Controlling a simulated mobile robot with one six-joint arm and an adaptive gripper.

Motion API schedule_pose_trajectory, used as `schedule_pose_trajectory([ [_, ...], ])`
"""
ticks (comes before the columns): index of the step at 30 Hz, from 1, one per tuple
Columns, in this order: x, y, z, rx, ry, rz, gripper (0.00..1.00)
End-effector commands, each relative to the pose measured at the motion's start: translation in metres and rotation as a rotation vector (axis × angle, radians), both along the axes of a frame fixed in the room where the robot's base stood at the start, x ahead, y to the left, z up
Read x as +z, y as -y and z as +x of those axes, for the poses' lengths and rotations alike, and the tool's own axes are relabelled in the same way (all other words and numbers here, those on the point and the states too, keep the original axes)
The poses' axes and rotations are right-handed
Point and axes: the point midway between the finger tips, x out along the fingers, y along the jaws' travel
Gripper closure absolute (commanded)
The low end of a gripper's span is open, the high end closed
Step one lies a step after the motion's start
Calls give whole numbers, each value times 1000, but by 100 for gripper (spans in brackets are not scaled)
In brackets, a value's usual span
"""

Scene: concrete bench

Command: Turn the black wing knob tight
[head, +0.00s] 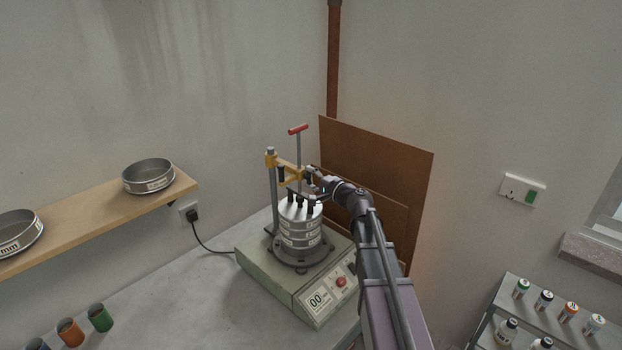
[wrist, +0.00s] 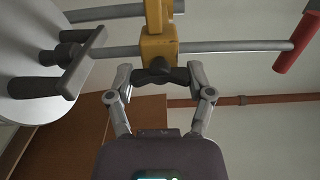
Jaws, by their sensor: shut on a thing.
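The black wing knob (wrist: 160,75) sits on the side of the yellow clamp block (wrist: 157,48) in the wrist view. My gripper (wrist: 160,77) has one finger at each end of the knob's wings and is shut on it. In the head view my gripper (head: 313,179) meets the yellow clamp arm (head: 287,166) above the sieve stack (head: 299,232), and the knob is too small and covered to make out. A grey rod with a red T-handle (head: 298,129) runs through the block. The stack stands upright on the shaker base (head: 262,277).
A grey post (head: 272,200) stands left of the stack. Brown boards (head: 390,160) lean on the wall behind my arm. A wooden shelf (head: 90,228) with sieves is at left. Several bottles stand on a rack (head: 548,308) at lower right. The bench left of the shaker is mostly clear.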

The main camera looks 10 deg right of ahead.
Motion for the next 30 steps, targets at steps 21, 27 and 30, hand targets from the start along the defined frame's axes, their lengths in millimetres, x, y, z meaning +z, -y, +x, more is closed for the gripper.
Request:
schedule_pose_trajectory([
  [21, 1, -1, 1, 1, -2, 6, 0],
  [27, 0, 0, 0, 1, -2, 5, 0],
  [30, 0, 1, -1, 0, -2, 5, 0],
])
